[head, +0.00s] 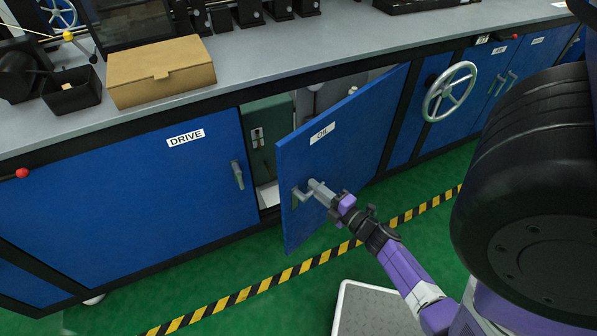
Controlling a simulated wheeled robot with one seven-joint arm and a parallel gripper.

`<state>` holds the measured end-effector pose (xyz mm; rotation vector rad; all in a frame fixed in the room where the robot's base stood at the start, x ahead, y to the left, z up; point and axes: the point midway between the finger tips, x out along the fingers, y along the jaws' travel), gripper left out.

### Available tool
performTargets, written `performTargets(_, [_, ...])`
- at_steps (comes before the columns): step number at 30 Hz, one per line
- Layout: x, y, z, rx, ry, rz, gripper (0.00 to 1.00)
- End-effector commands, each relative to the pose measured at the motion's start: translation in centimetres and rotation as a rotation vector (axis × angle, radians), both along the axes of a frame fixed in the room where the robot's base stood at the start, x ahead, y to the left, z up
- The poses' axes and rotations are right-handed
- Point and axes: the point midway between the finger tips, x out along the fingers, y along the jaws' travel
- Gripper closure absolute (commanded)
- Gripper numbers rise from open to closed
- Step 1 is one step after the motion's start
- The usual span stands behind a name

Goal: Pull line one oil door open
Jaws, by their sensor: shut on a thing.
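The blue oil door (353,147), with a white OIL label (322,133), stands partly open in the head view. Its free left edge is swung out from the cabinet front. The grey door handle (299,196) is near that free edge. My gripper (314,190) reaches in from the lower right and is shut on the handle; its fingers partly hide it. Behind the door, the opening shows a dark green unit (268,143) and grey parts. The rest of the inside is hidden by the door.
The blue DRIVE door (120,200) is shut at the left. A handwheel (449,92) sticks out at the right. A cardboard box (160,72) is on the grey bench top. Striped tape (285,276) crosses the green floor near a grey platform (372,312).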

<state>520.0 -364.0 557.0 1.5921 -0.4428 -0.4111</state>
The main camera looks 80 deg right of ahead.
Motion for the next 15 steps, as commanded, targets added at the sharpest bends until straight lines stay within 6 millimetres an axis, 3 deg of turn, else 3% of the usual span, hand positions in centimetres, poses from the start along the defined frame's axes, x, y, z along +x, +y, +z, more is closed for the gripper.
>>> performTargets(3, [-3.0,1.4,-0.8,0.001,0.012,0.059,1.00])
performTargets(6, [-4.6,2.0,-0.7,0.001,0.012,0.095,1.00])
performTargets(15, [-6.0,2.5,-0.2,0.000,0.009,0.128,1.00])
